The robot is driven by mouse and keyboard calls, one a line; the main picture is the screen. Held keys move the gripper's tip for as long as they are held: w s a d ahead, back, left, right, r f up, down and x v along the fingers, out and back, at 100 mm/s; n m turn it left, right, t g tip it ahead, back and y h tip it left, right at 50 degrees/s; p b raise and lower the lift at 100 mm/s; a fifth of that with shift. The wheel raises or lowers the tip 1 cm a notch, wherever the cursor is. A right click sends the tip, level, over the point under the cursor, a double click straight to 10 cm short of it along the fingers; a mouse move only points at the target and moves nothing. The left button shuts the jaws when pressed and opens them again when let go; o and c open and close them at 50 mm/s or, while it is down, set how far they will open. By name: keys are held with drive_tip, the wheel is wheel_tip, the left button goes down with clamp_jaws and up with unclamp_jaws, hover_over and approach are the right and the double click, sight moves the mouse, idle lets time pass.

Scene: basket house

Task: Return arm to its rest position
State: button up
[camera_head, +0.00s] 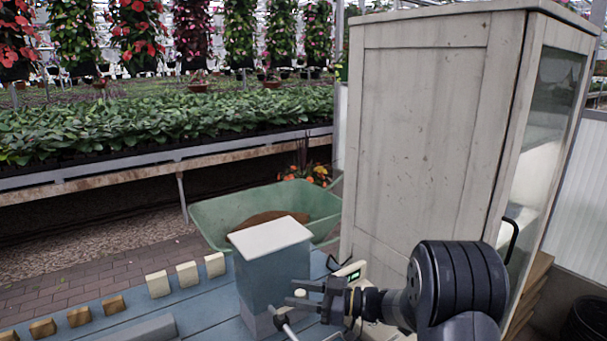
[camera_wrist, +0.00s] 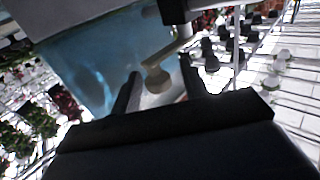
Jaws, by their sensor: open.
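My arm reaches in from the lower right of the head view. My gripper (camera_head: 300,300) is open, with its fingers pointing left, close in front of a blue-grey box with a pale lid (camera_head: 272,237). In the wrist view a beige round knob on a bent rod (camera_wrist: 158,80) shows between the two dark fingers. I cannot tell whether the fingers touch it. No object is visibly held. The lower part of the box is partly hidden by my gripper.
A tall whitewashed cabinet (camera_head: 425,130) stands close behind and right of my arm. Small pale blocks (camera_head: 187,274) and brown blocks (camera_head: 79,316) line the blue table (camera_head: 205,311). A green wheelbarrow (camera_head: 215,214) stands behind the box. Plant benches (camera_head: 150,158) fill the back left.

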drive_tip(key=shift+w+n+g, duration=0.1)
drive_tip(key=shift+n+g, duration=0.2)
drive_tip(key=shift+g, duration=0.1)
drive_tip(key=s+d, duration=0.2)
drive_tip(key=d, duration=0.8)
drive_tip(key=a, duration=0.3)
drive_tip(key=w+a, duration=0.1)
drive_tip(key=a, duration=0.3)
drive_tip(key=w+a, duration=0.1)
drive_tip(key=a, duration=0.2)
drive_tip(key=shift+a, duration=0.15)
drive_tip(key=shift+s+f+t, duration=0.1)
drive_tip(key=shift+t, duration=0.3)
drive_tip(key=shift+s+d+m+t+h+b, duration=0.15)
drive_tip(key=shift+s+m+t+h+b, duration=0.3)
drive_tip(key=shift+m+t, duration=0.55)
drive_tip(key=shift+s+d+m+t+h+b, duration=0.25)
drive_tip(key=shift+m+t+h+b, duration=0.45)
drive_tip(key=shift+t, duration=0.5)
drive_tip(key=shift+s+d+m+t+h+b, duration=0.1)
drive_tip(key=shift+s+m+t+h+b, duration=0.3)
drive_tip(key=shift+m+t, duration=0.6)
drive_tip(key=shift+w, duration=0.1)
